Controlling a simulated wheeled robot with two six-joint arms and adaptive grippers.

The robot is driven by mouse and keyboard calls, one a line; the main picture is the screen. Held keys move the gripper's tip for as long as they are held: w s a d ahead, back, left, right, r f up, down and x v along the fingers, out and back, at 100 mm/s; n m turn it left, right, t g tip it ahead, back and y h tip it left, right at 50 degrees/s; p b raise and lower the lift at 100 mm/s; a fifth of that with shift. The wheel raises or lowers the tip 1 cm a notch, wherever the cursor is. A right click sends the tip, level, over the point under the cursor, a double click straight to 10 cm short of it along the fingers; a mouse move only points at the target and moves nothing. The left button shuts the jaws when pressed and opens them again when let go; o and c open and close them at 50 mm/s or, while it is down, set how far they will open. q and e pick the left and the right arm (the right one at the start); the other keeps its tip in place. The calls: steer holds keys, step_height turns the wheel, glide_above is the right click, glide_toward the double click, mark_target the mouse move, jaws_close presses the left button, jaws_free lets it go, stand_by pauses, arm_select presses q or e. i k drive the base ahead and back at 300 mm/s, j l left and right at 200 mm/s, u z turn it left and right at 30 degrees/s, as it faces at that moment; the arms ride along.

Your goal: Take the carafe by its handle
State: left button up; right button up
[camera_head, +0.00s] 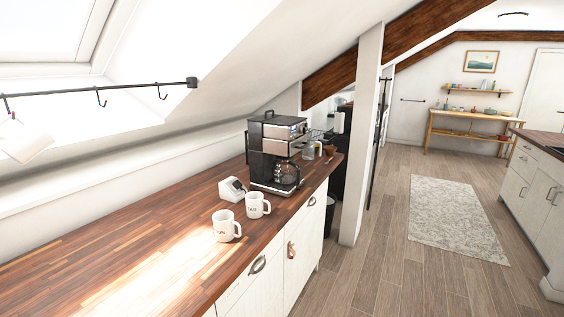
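The carafe (285,174) is a dark glass pot that sits in the lower bay of a black and silver coffee maker (269,133). The coffee maker stands upright on the wooden counter (150,240), towards its far end. The carafe's black handle (299,176) sticks out on the right side, facing the counter's front edge. Neither of my grippers shows in the head view, so no gripper is seen near the carafe.
Two white mugs (225,226) and a small white device (232,189) stand before the coffee maker. A jar (308,151) and small items are behind it. A white post (362,135) rises past the counter's end. The near counter and the floor (390,270) are clear.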

mark_target(288, 172)
steer(key=i+l+u, duration=0.1)
steer(key=i+l, duration=0.15)
steer(key=i+l+u, duration=0.1)
steer(key=l, duration=0.35)
steer(key=i+l+u, duration=0.1)
steer(key=i+l, duration=0.2)
steer(key=i+l+u, duration=0.1)
steer(key=l, duration=0.35)
steer(key=i+l+u, duration=0.1)
steer(key=i+l, duration=0.15)
steer(key=l, duration=0.15)
steer(key=i+l+u, duration=0.1)
steer(key=l, duration=0.3)
steer(key=i+l+u, duration=0.1)
steer(key=i+l, duration=0.15)
steer(key=l, duration=0.15)
steer(key=i+l+u, duration=0.1)
steer(key=l, duration=0.35)
